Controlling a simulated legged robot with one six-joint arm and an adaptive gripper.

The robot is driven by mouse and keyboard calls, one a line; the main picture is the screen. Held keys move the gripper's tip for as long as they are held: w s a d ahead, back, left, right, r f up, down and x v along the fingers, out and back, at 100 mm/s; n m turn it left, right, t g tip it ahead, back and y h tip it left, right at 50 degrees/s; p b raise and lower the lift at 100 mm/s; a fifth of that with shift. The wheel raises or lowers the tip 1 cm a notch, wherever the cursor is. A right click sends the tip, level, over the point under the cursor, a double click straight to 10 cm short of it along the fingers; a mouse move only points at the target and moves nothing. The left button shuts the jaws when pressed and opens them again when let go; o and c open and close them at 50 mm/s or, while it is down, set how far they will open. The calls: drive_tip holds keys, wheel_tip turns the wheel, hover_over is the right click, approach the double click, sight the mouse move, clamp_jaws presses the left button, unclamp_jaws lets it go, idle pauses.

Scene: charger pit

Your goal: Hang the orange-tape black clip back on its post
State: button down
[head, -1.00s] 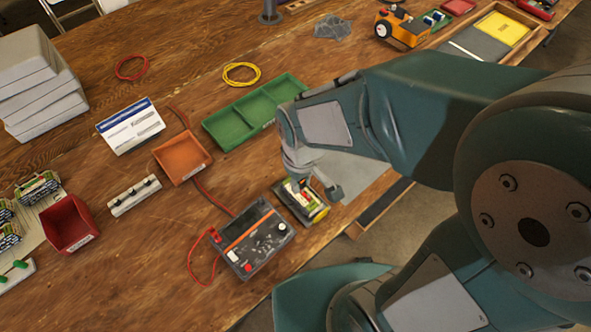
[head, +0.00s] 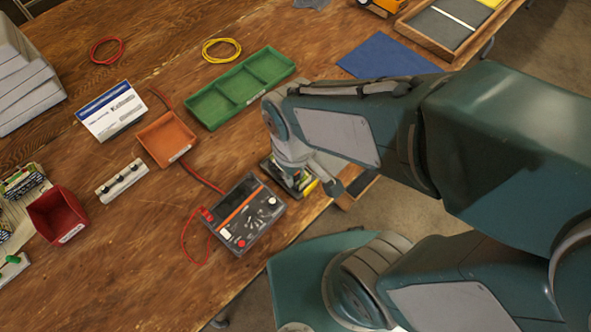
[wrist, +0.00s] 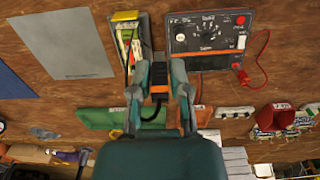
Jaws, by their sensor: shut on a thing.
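My gripper (wrist: 159,92) is shut on a black clip (wrist: 158,74) with an orange tape band, seen in the wrist view. A black lead trails back from the clip between the fingers. The black charger unit (head: 245,215) has an orange stripe, knobs, and red and white posts. In the wrist view the charger (wrist: 208,33) lies just right of the clip. Which post belongs to the clip I cannot tell. In the head view my arm hides the clip and fingertips.
A small tray of bright parts (wrist: 127,38) lies beside the clip. A red lead (head: 190,238) loops left of the charger. An orange tray (head: 167,138), a green tray (head: 240,88) and a white peg strip (head: 122,182) stand farther back.

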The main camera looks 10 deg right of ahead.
drive_tip(key=w+a+f, duration=0.1)
drive_tip(key=w+a, duration=0.2)
drive_tip(key=w+a+f, duration=0.1)
drive_tip(key=w+a, duration=0.1)
drive_tip(key=a, duration=0.1)
drive_tip(key=w+a+f, duration=0.2)
drive_tip(key=w+a, duration=0.1)
drive_tip(key=shift+w+a+f, duration=0.1)
drive_tip(key=shift+w+a, duration=0.25)
drive_tip(key=shift+f, duration=0.35)
drive_tip(key=shift+f, duration=0.15)
drive_tip(key=shift+f, duration=3.4)
drive_tip(key=shift+f, duration=0.15)
drive_tip(key=c, duration=0.5)
unclamp_jaws()
